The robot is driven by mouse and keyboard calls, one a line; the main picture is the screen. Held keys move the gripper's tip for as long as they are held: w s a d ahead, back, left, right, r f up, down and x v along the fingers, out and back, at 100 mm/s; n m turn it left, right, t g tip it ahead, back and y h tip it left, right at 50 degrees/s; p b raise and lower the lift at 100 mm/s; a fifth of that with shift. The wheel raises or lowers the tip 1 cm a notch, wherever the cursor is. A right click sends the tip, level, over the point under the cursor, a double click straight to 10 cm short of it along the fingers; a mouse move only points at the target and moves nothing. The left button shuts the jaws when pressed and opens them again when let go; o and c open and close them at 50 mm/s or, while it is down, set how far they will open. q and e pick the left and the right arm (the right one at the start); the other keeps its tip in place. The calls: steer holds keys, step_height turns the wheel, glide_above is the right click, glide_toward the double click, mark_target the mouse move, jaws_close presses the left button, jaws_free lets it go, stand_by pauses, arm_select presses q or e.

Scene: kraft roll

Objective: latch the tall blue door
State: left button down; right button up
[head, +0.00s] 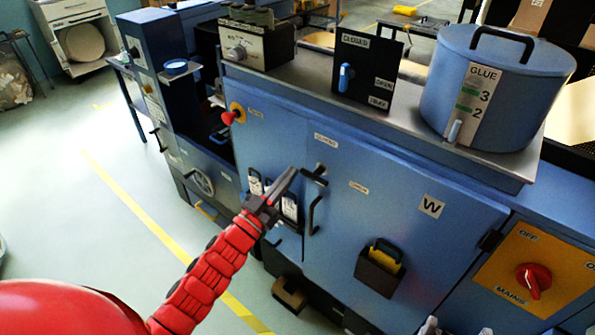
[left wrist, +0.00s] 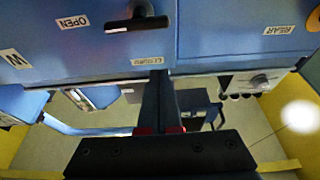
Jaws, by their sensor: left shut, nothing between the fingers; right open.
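The tall blue door (head: 400,215) is the wide front panel with a W label, and looks about flush with the cabinet. Near its upper left edge is a black latch handle (head: 316,176), between small labels. In the left wrist view, upside down, the latch handle (left wrist: 137,22) lies roughly crosswise near the labels OPEN (left wrist: 73,22) and CLOSED (left wrist: 149,62). A black pull handle (head: 314,215) hangs below the latch. My left gripper (head: 291,174) is shut and empty, just left of the latch in the head view; contact cannot be told. My right gripper is out of view.
A black panel with a blue lever (head: 345,78) and a blue glue pot (head: 495,85) stand on the cabinet top. A red button (head: 228,118) sticks out at left. A black holder (head: 380,268) juts from the door. Floor at left is clear.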

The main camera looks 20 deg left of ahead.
mark_target(301, 171)
arm_select(q)
steer(key=shift+w+d+f+p, duration=0.3)
steer(key=shift+w+f, duration=0.1)
steer(key=shift+w, duration=0.35)
steer(key=shift+w+d+f+p, duration=0.15)
steer(key=shift+w+f+p, duration=0.25)
steer(key=shift+w, duration=0.3)
steer(key=shift+w+d+f+p, duration=0.25)
steer(key=shift+w+f, duration=0.2)
steer(key=shift+w, duration=0.3)
steer(key=shift+a+f+n+t+y, duration=0.15)
steer(key=shift+n+y, duration=0.3)
steer(key=shift+n, duration=0.5)
steer(key=shift+d+f+n+t+y, duration=0.15)
steer(key=shift+n+y, duration=0.3)
steer(key=shift+n, duration=0.5)
steer(key=n, duration=0.1)
steer(key=n+y, duration=0.1)
steer(key=n, duration=0.1)
steer(key=shift+a+f+y, duration=0.2)
steer(key=shift+f+y, duration=0.1)
steer(key=n+g+y, duration=0.1)
steer(key=n, duration=0.4)
steer(key=d+f+n+g+y, duration=0.1)
steer(key=n, duration=0.4)
steer(key=f+n+g+y+p, duration=0.1)
steer(key=n, duration=0.4)
steer(key=shift+s+d+f+y, duration=0.15)
steer(key=shift+d+f+y, duration=0.05)
steer(key=shift+f+y, duration=0.1)
